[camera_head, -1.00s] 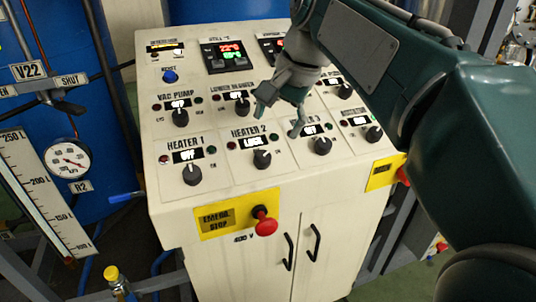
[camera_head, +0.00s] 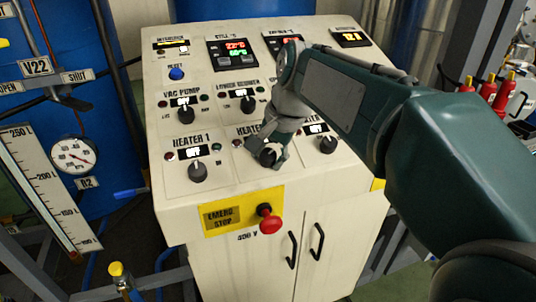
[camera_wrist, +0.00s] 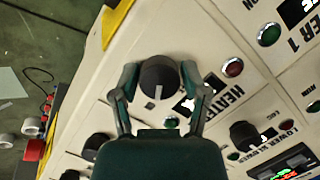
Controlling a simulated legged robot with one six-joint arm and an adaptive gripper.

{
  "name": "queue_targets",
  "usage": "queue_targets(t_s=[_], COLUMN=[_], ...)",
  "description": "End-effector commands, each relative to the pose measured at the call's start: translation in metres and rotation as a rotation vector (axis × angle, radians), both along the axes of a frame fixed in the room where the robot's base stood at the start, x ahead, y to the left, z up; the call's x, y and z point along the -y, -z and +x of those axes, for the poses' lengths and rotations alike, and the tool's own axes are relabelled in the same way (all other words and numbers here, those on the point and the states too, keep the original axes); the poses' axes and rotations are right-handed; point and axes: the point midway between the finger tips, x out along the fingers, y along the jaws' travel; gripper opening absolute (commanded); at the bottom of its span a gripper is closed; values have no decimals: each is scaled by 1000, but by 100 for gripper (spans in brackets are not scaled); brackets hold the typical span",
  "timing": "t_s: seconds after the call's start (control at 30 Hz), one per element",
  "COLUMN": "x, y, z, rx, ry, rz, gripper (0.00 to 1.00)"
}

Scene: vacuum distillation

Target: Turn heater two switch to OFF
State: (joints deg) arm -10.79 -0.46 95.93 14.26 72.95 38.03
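The heater two switch is a round black knob (camera_wrist: 158,76) on the cream panel, under a partly hidden HEATER 2 label (camera_wrist: 226,101). A small white pointer mark on the knob faces the bottom of the wrist view. My gripper (camera_wrist: 159,70) is open, with one finger on each side of the knob and thin gaps that seem to remain. In the head view my gripper (camera_head: 267,158) covers most of this knob and its display. The heater two display text (camera_wrist: 188,103) is partly behind a finger and cannot be read.
The heater 1 knob (camera_head: 198,172) is to the left and another knob (camera_head: 328,145) is to the right. The vac pump (camera_head: 186,116) and lower blower (camera_head: 248,104) knobs are above. A red emergency stop button (camera_head: 270,222) sticks out below on the front.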

Motion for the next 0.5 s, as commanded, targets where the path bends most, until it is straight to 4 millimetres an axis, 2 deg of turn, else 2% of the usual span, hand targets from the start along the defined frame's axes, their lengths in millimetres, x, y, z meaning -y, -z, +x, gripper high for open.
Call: queue_targets(t_s=[0.03,0.07,0.5], x=[0,0,0], y=[0,0,0], z=[0,0,0], rx=[0,0,4], ry=[0,0,-43], rz=[0,0,-15], gripper=[13,2,2])
